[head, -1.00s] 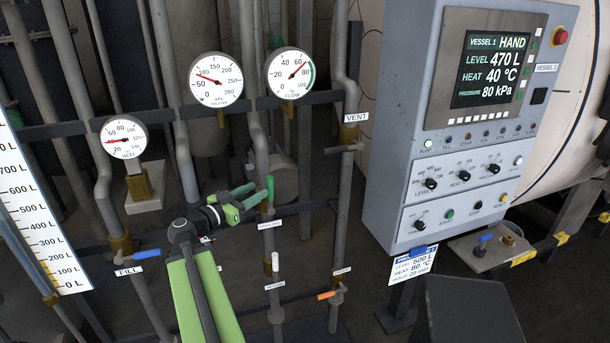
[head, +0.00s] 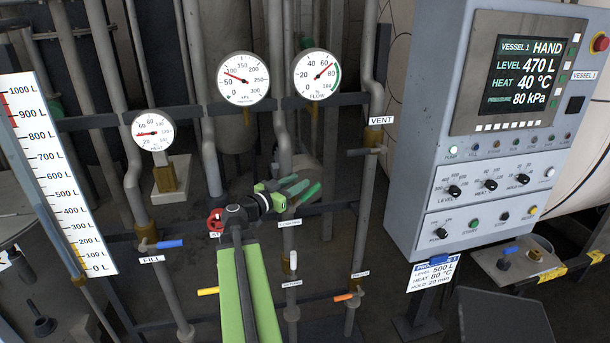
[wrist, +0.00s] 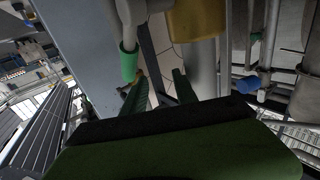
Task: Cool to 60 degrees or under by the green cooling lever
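The green cooling lever (head: 309,192) is on a vertical pipe at the middle of the head view, above a small white label. It slants up to the right. My gripper (head: 297,186) is just left of it with its two green fingers apart. In the wrist view the green lever (wrist: 129,62) shows just beyond the left fingertip, not between the fingers; whether they touch cannot be told. The fingers (wrist: 160,80) are open and empty. The panel display (head: 522,72) reads HEAT 40 °C, level 470 L, pressure 80 kPa. The heat gauge (head: 153,131) needle points near 40.
A blue-handled fill valve (head: 170,244), an orange-handled valve (head: 343,297), a white-handled valve (head: 293,262) and a yellow handle (head: 208,291) are near my arm. The vent valve (head: 368,151) is to the right. A level scale (head: 65,185) stands at left.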

